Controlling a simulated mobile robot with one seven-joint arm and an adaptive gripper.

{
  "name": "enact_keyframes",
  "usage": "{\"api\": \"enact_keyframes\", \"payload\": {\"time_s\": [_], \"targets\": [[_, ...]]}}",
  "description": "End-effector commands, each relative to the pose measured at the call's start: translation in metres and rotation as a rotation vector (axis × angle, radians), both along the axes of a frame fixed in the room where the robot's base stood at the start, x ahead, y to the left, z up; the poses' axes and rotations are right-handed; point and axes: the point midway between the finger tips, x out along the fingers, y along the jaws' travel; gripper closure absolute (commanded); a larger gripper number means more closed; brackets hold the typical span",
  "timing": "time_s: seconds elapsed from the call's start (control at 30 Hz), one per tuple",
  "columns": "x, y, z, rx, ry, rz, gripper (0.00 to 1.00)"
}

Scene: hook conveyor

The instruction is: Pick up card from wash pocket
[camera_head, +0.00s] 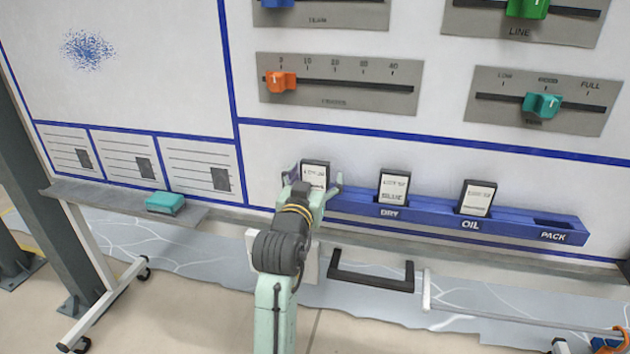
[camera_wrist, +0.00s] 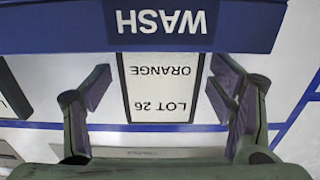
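The card (camera_head: 315,175) stands upright in the wash pocket at the left end of the blue rack. In the wrist view the card (camera_wrist: 160,88) is white with a dark edge and reads "LOT 26 ORANGE" upside down. The blue wash pocket front (camera_wrist: 160,28), lettered "WASH", covers one end of it. My gripper (camera_head: 313,183) is in front of the card in the head view and hides the pocket. In the wrist view my gripper (camera_wrist: 160,90) is open, one finger on each side of the card, with visible gaps.
The blue rack (camera_head: 432,212) also holds a card (camera_head: 393,186) in DRY and a card (camera_head: 477,198) in OIL; PACK (camera_head: 553,226) is empty. A teal block (camera_head: 165,203) lies on the grey ledge at left. Slider panels are above. A black handle (camera_head: 370,280) is below the rack.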

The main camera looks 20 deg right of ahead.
Motion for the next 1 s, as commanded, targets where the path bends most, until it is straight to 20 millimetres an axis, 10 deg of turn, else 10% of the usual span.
{"api": "enact_keyframes", "payload": {"time_s": [0.77,1.0], "targets": [[-0.0002,0.0005,-0.0002,-0.001,0.001,0.000,0.76],[-0.0002,0.0005,0.0005,0.000,0.000,0.000,0.76]]}}
